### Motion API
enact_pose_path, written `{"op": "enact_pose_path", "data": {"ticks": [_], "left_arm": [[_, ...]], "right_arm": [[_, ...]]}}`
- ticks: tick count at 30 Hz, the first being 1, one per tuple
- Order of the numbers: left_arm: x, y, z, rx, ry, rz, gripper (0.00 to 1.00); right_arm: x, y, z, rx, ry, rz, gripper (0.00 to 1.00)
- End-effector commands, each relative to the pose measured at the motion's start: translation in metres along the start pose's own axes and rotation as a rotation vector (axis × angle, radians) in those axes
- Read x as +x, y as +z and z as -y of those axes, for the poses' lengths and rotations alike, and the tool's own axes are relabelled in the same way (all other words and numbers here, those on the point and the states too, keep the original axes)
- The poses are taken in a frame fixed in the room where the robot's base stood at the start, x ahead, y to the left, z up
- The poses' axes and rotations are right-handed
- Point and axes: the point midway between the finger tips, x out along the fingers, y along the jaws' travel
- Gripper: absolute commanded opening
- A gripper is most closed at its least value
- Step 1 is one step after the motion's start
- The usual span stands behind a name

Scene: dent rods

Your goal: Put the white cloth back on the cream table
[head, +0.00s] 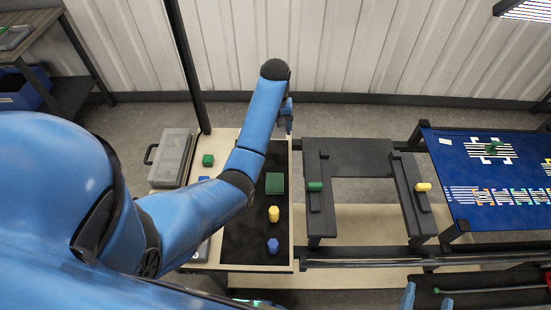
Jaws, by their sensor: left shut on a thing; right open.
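The cream table (258,268) stands left of centre, with a dark mat on it; my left arm covers part of it. My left gripper (288,112) is at the table's far right corner, seen small and partly behind my arm. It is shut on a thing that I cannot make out. I cannot pick out the white cloth for certain in this view. My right gripper (428,298) is at the bottom edge, right of centre, with its two blue fingers apart and nothing seen between them.
A green block (275,183), a yellow piece (274,214) and a blue piece (273,246) are on the mat. A grey case (172,157) is at left. A dark frame (350,152) holds green and yellow pieces. A blue table (500,210) is at right.

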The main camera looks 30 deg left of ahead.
Motion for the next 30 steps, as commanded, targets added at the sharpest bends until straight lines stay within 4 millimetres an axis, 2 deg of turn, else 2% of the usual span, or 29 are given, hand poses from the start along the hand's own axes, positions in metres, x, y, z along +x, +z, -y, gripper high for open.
{"op": "enact_pose_path", "data": {"ticks": [1,7,11,15,20,30], "left_arm": [[0.017,0.0,0.0,0.0,0.0,0.0,0.45],[0.056,0.0,0.0,0.0,0.0,0.002,0.45],[0.072,0.001,0.0,0.0,-0.001,0.004,0.45],[0.086,0.0,0.0,0.0,0.0,0.001,0.45],[0.094,0.0,0.0,0.0,0.0,0.001,0.45],[0.131,0.0,0.0,0.0,0.0,0.001,0.45]], "right_arm": [[0.001,0.017,0.0,0.0,0.0,-0.001,0.73],[0.001,0.043,0.0,0.0,0.0,-0.001,0.73],[0.001,0.033,0.0,0.0,0.0,-0.001,0.73],[0.001,0.032,0.0,0.0,0.0,-0.001,0.73],[0.001,0.032,0.0,0.0,0.0,-0.001,0.73],[0.001,0.031,0.0,0.0,0.0,-0.001,0.73]]}}
